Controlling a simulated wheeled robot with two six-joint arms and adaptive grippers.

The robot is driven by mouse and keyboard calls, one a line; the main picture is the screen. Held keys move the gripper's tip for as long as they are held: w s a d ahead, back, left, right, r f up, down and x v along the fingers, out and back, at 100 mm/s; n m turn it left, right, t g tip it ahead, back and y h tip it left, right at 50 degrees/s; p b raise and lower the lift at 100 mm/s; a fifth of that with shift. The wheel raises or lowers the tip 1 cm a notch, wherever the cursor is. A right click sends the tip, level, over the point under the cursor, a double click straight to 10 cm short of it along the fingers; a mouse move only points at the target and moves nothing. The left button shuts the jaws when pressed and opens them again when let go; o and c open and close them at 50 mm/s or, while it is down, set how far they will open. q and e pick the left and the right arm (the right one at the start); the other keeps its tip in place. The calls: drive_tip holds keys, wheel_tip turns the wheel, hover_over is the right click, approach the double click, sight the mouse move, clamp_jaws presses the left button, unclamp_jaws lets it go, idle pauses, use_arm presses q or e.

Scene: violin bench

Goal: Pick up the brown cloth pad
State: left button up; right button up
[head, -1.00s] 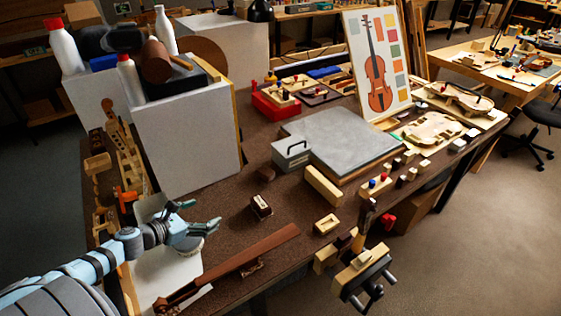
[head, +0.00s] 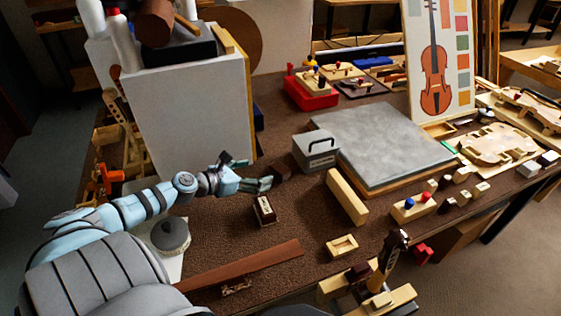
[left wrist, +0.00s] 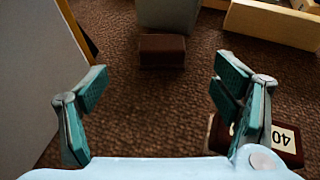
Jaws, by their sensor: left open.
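The brown cloth pad (head: 283,172) is a small dark brown block on the brown bench top, just in front of the grey metal box with a handle (head: 316,151). It also shows in the left wrist view (left wrist: 162,50), at the upper middle. My left gripper (head: 252,172) is open and empty, low over the bench to the left of the pad. In the left wrist view the pad is ahead of the open fingers (left wrist: 160,85), roughly in line with the gap between them, and apart from both. My right gripper is not in view.
A small dark red block with a "40" label (left wrist: 283,137) lies beside the right finger in the left wrist view. A white-grey panel (head: 200,115) stands upright to the left. A pale wooden bar (head: 346,197) and a grey slab (head: 375,140) lie to the right.

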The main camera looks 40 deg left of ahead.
sight(277, 168)
use_arm(q)
drive_tip(key=x, duration=0.4)
drive_tip(key=shift+w+f, duration=0.1)
drive_tip(key=shift+w, duration=0.15)
drive_tip(key=shift+w+d+f+b, duration=0.1)
drive_tip(key=shift+w+b, duration=0.1)
drive_tip(key=shift+w, duration=0.1)
drive_tip(key=shift+w+d+f+b, duration=0.1)
drive_tip(key=shift+w+f+b, duration=0.1)
drive_tip(key=shift+w, duration=0.1)
drive_tip(key=b+x, duration=0.3)
drive_tip(key=x, duration=0.1)
drive_tip(key=shift+w+d+f, duration=0.15)
drive_tip(key=shift+w, duration=0.3)
drive_tip(key=shift+s, duration=0.1)
drive_tip(key=shift+c, duration=0.4)
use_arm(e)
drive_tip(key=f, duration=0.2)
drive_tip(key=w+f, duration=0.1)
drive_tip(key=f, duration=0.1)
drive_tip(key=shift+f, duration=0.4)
use_arm(q)
drive_tip(key=c, duration=1.1)
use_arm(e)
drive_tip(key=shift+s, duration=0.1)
